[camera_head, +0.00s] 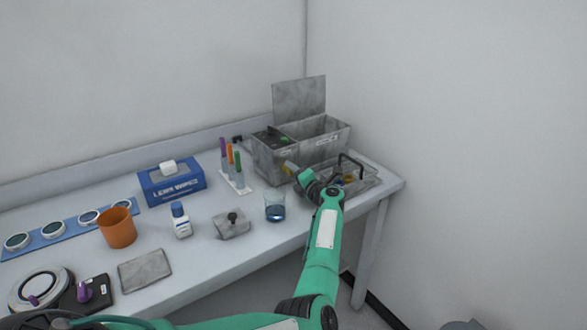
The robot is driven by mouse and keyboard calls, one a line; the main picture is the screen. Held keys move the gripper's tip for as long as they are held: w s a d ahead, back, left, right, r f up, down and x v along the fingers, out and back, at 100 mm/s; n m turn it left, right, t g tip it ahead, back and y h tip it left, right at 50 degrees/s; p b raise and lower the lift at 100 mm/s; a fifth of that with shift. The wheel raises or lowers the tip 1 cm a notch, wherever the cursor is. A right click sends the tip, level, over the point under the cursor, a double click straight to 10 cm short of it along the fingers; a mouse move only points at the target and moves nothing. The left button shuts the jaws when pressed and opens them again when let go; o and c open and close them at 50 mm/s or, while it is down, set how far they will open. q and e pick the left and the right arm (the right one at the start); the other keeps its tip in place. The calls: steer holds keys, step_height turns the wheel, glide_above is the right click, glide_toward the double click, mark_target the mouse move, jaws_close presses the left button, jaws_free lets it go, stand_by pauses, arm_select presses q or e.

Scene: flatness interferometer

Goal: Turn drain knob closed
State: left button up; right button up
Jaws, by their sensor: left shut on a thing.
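A grey two-part metal tank (264,160) with a raised lid (299,98) stands at the back right of the table. My left gripper (291,168) reaches the lower front of the tank, near its corner. It is shut on the drain knob there. The fingers and wrist cover the knob, so its turn angle cannot be seen. My right gripper is not in view.
A glass of blue liquid (275,207), a grey block with a black knob (233,229), a white bottle (181,222) and an orange cup (117,228) stand left of my forearm.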

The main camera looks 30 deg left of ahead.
arm_select(q)
steer(key=shift+m+p, duration=1.2)
steer(key=shift+m, duration=0.9)
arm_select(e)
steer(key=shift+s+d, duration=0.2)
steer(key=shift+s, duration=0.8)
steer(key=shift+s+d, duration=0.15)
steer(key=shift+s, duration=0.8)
arm_select(q)
steer(key=o, duration=1)
steer(key=shift+d, duration=0.1)
